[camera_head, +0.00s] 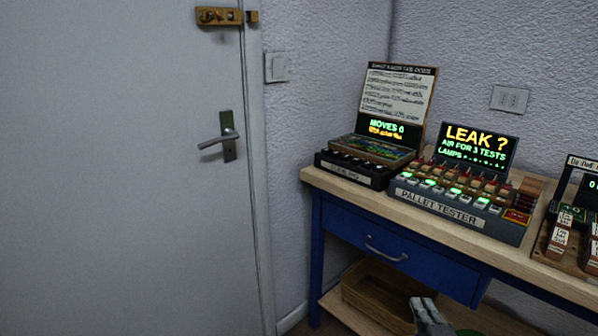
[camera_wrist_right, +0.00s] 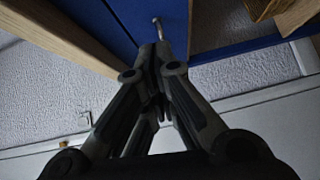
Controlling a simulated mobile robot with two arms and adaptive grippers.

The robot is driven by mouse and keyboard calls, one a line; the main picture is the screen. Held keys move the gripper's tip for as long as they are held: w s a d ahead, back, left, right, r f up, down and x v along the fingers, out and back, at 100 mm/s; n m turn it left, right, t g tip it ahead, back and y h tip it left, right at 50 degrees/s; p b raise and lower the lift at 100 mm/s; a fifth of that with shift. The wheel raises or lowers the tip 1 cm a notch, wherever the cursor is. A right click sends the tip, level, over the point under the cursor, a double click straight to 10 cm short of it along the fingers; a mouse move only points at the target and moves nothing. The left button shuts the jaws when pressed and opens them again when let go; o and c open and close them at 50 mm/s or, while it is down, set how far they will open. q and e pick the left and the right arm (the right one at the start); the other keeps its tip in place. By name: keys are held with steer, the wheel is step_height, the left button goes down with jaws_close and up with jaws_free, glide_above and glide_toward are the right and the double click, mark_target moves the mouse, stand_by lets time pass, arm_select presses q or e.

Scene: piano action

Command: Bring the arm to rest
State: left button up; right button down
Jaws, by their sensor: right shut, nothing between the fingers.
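My right gripper (camera_head: 428,308) shows at the bottom of the head view, in front of the blue workbench (camera_head: 350,245) and below its drawer handle (camera_head: 386,250). Its two light grey fingertips are together and hold nothing. In the right wrist view the closed fingers of the right gripper (camera_wrist_right: 160,58) point up toward the blue drawer front, and the metal handle (camera_wrist_right: 157,27) shows just past the tips. I cannot tell whether they touch it. My left gripper is not in view.
A pallet tester (camera_head: 440,218) with a lit "LEAK ?" screen and another device (camera_head: 350,172) showing "MOVES 0" stand on the wooden bench top. A third device (camera_head: 560,235) is cut off at right. A wooden crate (camera_head: 375,295) sits on the lower shelf. A grey door (camera_head: 120,200) fills the left.

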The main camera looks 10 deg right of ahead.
steer(key=s+a+f+m+g, duration=0.45)
steer(key=s+f, duration=0.55)
steer(key=f, duration=0.4)
steer(key=s+a+f+m+g, duration=0.4)
steer(key=s+f+m+g, duration=0.2)
steer(key=s+f, duration=0.65)
steer(key=s+a+f+m+g+y, duration=0.2)
steer(key=s+a+f+m+g, duration=0.15)
steer(key=s+a+f, duration=0.45)
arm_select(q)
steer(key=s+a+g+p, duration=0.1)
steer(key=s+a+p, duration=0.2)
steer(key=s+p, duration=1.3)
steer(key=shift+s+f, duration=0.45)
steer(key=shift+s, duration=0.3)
arm_select(e)
steer(key=s+d+g, duration=0.1)
steer(key=s+d, duration=0.1)
steer(key=s, duration=0.7)
steer(key=s+d+g, duration=0.1)
steer(key=s+d, duration=0.1)
steer(key=s, duration=0.8)
steer(key=shift+s+n, duration=0.15)
steer(key=shift+n, duration=0.25)
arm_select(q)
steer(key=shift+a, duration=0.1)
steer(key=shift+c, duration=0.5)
arm_select(e)
steer(key=shift+d+r, duration=0.1)
